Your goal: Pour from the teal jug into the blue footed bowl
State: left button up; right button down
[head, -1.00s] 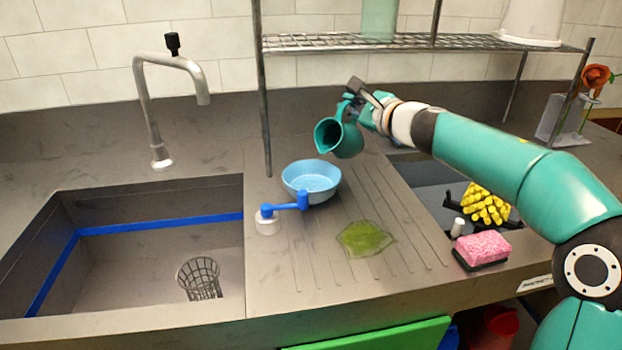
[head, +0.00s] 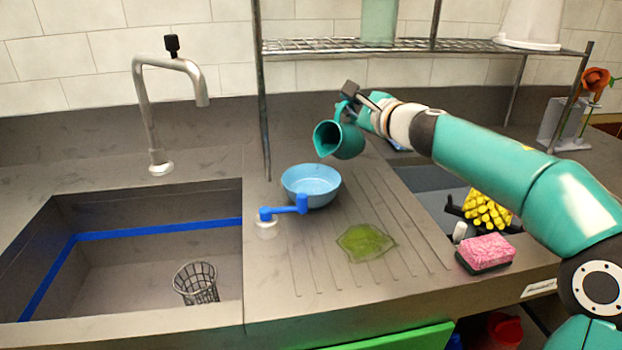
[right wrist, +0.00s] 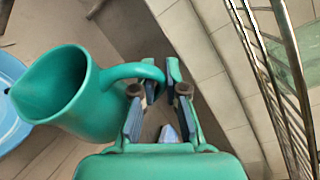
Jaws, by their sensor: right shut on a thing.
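The teal jug (head: 349,141) is held in the air by my right gripper (head: 353,97), which is shut on its handle. In the head view the jug is tipped, its mouth turned to the left and down, above and a little right of the blue footed bowl (head: 311,184). The bowl stands upright on the counter; its foot is hidden. No stream from the jug shows. The right wrist view shows the jug (right wrist: 85,95), its handle between the fingers (right wrist: 155,85), and part of the bowl (right wrist: 10,115) at the left edge. My left gripper is not in view.
A blue-handled item with a white base (head: 267,226) stands just in front of the bowl. A green leaf-shaped dish (head: 365,242) lies on the drainboard. A pink sponge (head: 486,252) and yellow item (head: 487,207) are at right. A wire shelf (head: 420,44) is above; a sink (head: 130,280) is left.

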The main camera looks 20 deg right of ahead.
jog(key=shift+s+a+n+t+b, duration=0.3)
jog(key=shift+a+n+b, duration=0.3)
jog(key=shift+b, duration=1.15)
dwell(0.4)
